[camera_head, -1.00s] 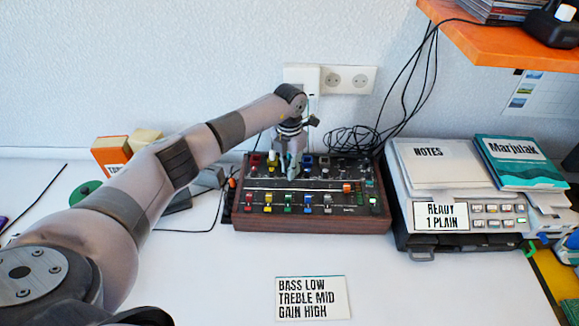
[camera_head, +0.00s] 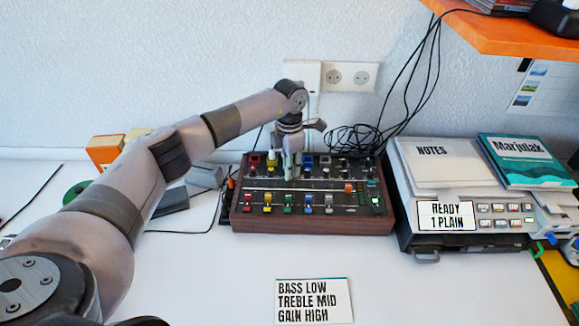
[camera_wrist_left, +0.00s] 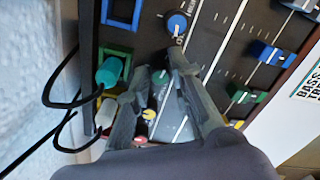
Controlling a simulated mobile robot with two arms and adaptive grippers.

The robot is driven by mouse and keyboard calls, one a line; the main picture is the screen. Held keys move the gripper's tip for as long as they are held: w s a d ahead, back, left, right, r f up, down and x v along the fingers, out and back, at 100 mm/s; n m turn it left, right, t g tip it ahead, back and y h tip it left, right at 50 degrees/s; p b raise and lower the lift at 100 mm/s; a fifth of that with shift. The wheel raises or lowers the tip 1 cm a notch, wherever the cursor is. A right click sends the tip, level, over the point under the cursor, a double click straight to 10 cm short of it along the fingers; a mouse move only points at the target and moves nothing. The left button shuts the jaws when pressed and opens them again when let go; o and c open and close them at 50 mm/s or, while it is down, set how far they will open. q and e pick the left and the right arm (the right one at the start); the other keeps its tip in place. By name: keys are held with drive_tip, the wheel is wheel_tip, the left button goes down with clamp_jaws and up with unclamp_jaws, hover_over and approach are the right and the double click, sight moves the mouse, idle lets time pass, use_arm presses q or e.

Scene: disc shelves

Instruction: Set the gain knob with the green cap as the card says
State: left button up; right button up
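The mixer box (camera_head: 382,222) has wooden sides, a dark top, coloured knobs and sliders. The card (camera_head: 313,300) in front of it reads BASS LOW, TREBLE MID, GAIN HIGH. My left gripper (camera_head: 290,176) points down over the green column. In the left wrist view the gripper (camera_wrist_left: 155,76) is open, its fingers on either side of the green-capped knob (camera_wrist_left: 160,77). I cannot tell whether they touch it. The knob's pointer is not readable. The blue knob (camera_wrist_left: 177,23) and yellow knob (camera_wrist_left: 148,115) flank it. My right gripper is not in view.
A teal plug (camera_wrist_left: 110,71) and a pale plug (camera_wrist_left: 105,112) with black cables stand close to the fingers. A green slider (camera_wrist_left: 247,94) and blue slider (camera_wrist_left: 271,54) lie farther off. A grey machine (camera_head: 470,245) stands right of the mixer. The front table is clear around the card.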

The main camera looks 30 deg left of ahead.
use_arm(q)
wheel_tip(320, 180, up, 12)
idle(0.8)
idle(0.3)
